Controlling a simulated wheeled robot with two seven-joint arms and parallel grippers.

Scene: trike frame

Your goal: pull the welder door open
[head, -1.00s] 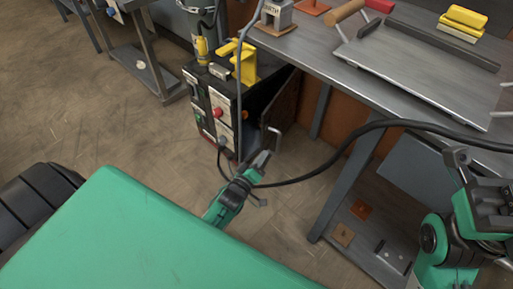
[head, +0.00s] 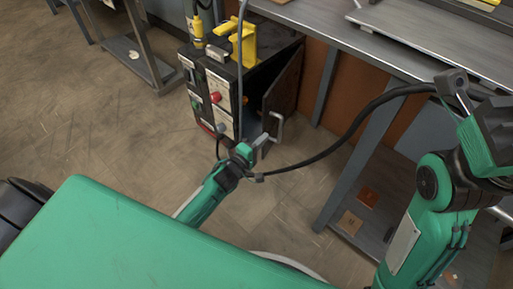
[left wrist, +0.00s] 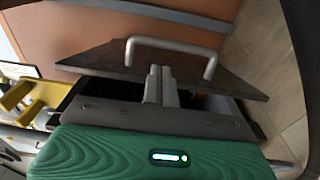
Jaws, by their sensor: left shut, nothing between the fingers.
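The welder (head: 213,100) is a dark box with labels and knobs on its front, left of the bench in the head view. Its dark door (head: 284,88) stands partly open at the right side, with a dark gap behind it. A grey bar handle (head: 277,127) is on the door; the left wrist view shows the door (left wrist: 215,75) and handle (left wrist: 170,43) close up. My left gripper (head: 263,141) is shut and empty beside the handle, its fingertips (left wrist: 160,78) not around the bar. My right arm (head: 440,190) is at the right; its gripper's state is unclear.
A workbench (head: 330,22) stands right of the door, with a leg (head: 350,165) and lower shelf. A black cable (head: 345,137) runs across in front of the bench. Yellow clamp-like items (head: 243,45) sit on the welder. Open floor (head: 110,130) lies to the left.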

